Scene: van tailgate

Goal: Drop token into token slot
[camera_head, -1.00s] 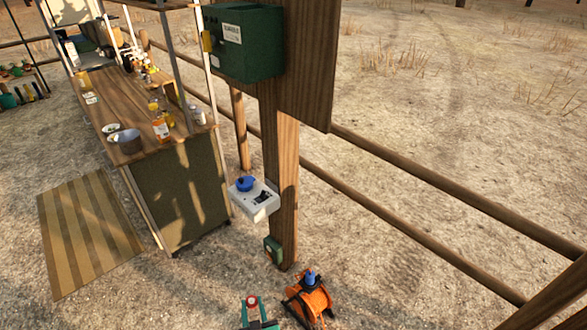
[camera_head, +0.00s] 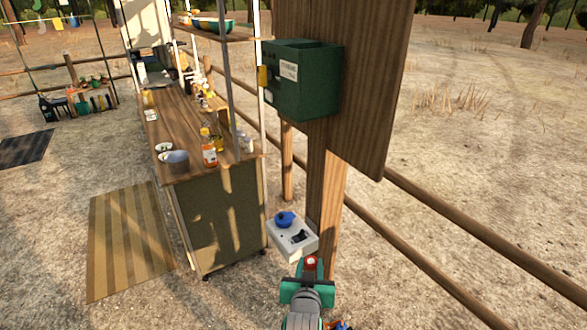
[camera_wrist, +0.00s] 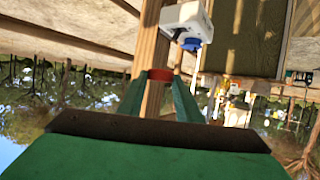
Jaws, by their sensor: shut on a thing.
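My gripper (camera_head: 312,268), at the bottom centre of the head view, is shut on a small red token (camera_head: 311,261). In the wrist view, which looks upside down, the red token (camera_wrist: 160,75) sits between the tips of the green fingers. A white box (camera_head: 292,240) with a blue knob (camera_head: 285,219) and a dark patch on its top stands out by the wooden post, just beyond the gripper and apart from it in the picture. The white box also shows in the wrist view (camera_wrist: 186,18). I cannot make out which opening is the token slot.
A green box (camera_head: 305,92) with a label and a yellow part hangs higher on the wooden post (camera_head: 327,180). A wooden counter (camera_head: 185,115) with bottles and bowls stands to the left. A fence rail (camera_head: 440,235) runs right. A striped mat (camera_head: 130,240) lies on open ground.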

